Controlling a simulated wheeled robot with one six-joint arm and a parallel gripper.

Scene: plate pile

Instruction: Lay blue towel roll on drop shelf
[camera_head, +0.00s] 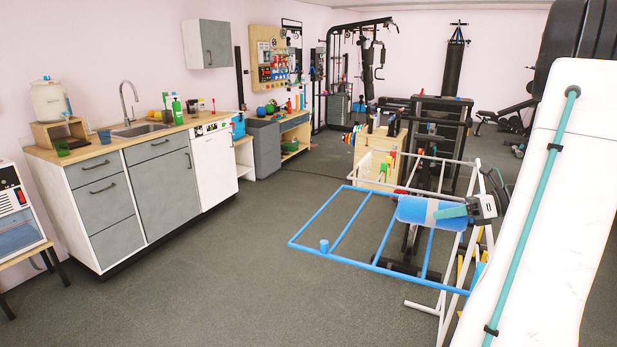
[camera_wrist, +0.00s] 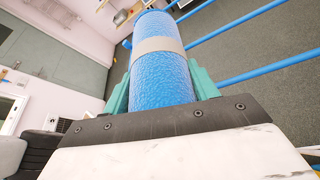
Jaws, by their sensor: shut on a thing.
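A blue towel roll (camera_head: 412,212) with a pale band around it is in my gripper (camera_head: 452,212), lying about level at the right of the head view. In the wrist view the roll (camera_wrist: 160,75) points away from the palm, with a teal finger on each side, shut on it. A blue tube frame (camera_head: 335,257), which looks like the drop shelf, shows below and beside the roll. Its blue bars also pass to the right of the roll in the wrist view (camera_wrist: 245,75). I cannot tell whether the roll touches the bars.
White posts (camera_head: 455,285) carry the frame at right. A counter with a sink (camera_head: 140,130) stands at left. A wooden cabinet (camera_head: 375,160) is behind. The grey floor (camera_head: 235,270) between counter and frame is clear.

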